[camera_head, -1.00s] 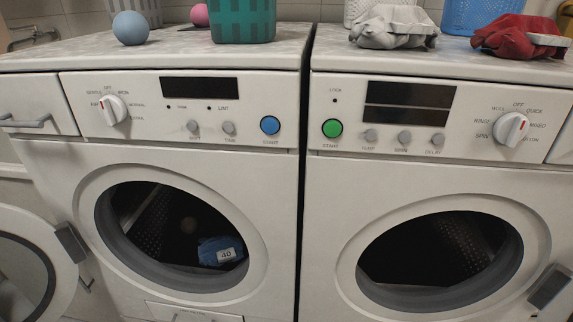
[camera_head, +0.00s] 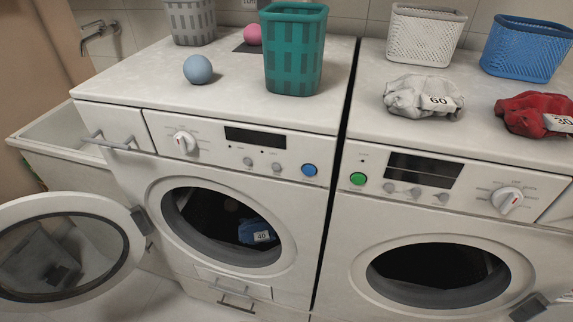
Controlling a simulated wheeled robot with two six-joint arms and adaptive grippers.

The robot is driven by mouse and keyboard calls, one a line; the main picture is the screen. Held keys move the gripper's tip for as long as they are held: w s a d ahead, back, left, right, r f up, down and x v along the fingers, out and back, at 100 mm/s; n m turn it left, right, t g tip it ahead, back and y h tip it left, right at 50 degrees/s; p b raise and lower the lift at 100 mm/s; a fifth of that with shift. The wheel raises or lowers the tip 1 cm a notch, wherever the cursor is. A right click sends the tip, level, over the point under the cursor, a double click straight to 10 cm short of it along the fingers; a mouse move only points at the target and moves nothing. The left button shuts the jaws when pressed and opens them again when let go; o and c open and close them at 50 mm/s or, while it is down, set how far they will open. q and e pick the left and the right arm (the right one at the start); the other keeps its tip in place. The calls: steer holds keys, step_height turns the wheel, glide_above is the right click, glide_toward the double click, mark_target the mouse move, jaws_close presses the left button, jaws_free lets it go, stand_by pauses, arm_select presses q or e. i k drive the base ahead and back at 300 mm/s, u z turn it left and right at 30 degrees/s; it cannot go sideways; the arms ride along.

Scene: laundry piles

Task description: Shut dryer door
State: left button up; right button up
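Two white front-loading machines stand side by side. The left one (camera_head: 255,180), marked LINT in the earlier view, appears to be the dryer. Its round door (camera_head: 115,230) with a dark-rimmed glass stands wide open, swung out to the left on a grey hinge (camera_head: 141,220). A blue cloth item (camera_head: 258,232) tagged 40 lies inside its drum. The right machine (camera_head: 400,225), with rinse and spin settings, also has an open drum mouth and a hinge at its right edge. Neither gripper can be made out. A grey shape shows through the door glass, unclear what it is.
On top stand a teal basket (camera_head: 293,60), a grey basket (camera_head: 191,20), a white basket (camera_head: 424,38), a blue basket (camera_head: 524,50), blue (camera_head: 197,69) and pink (camera_head: 252,34) balls, and white (camera_head: 410,96) and red (camera_head: 524,113) cloths. A sink (camera_head: 62,136) is left.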

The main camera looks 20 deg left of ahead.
mark_target(134, 227)
steer(key=k, duration=1)
steer(key=u, duration=2.45)
steer(key=i, duration=1.75)
steer(key=z, duration=1.1)
